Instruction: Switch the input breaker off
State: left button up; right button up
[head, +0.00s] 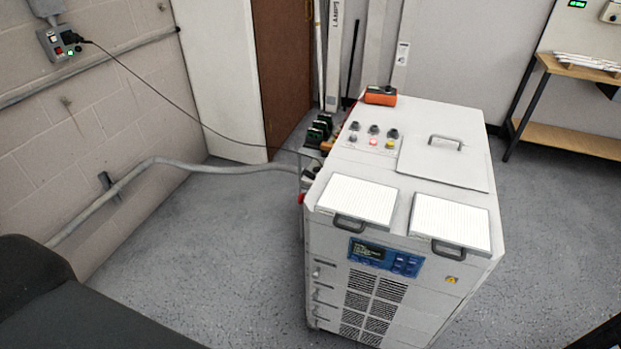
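The input breaker cannot be told apart for certain in the head view. A white cabinet (325,237) stands on the floor right of centre. Its top has a small panel (368,142) with several dark knobs and red and yellow buttons. Dark blocks with green parts (319,128) sit at its back left edge, and a small red part (301,198) shows on its left side. A grey wall box (60,42) at upper left has a dark plug, a red part and a green light. Neither of my grippers is in view.
A black cable (165,116) runs from the wall box to the cabinet's back left. A grey conduit (215,168) also runs there. An orange device (380,95) lies on the cabinet top. A wooden bench (565,137) stands at right. Grey floor (205,240) is clear left of the cabinet.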

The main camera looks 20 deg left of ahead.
aim_at(309, 175)
jog(key=i+j, duration=0.2)
jog(key=j, duration=0.15)
jog(key=i+j, duration=0.35)
jog(key=j, duration=0.3)
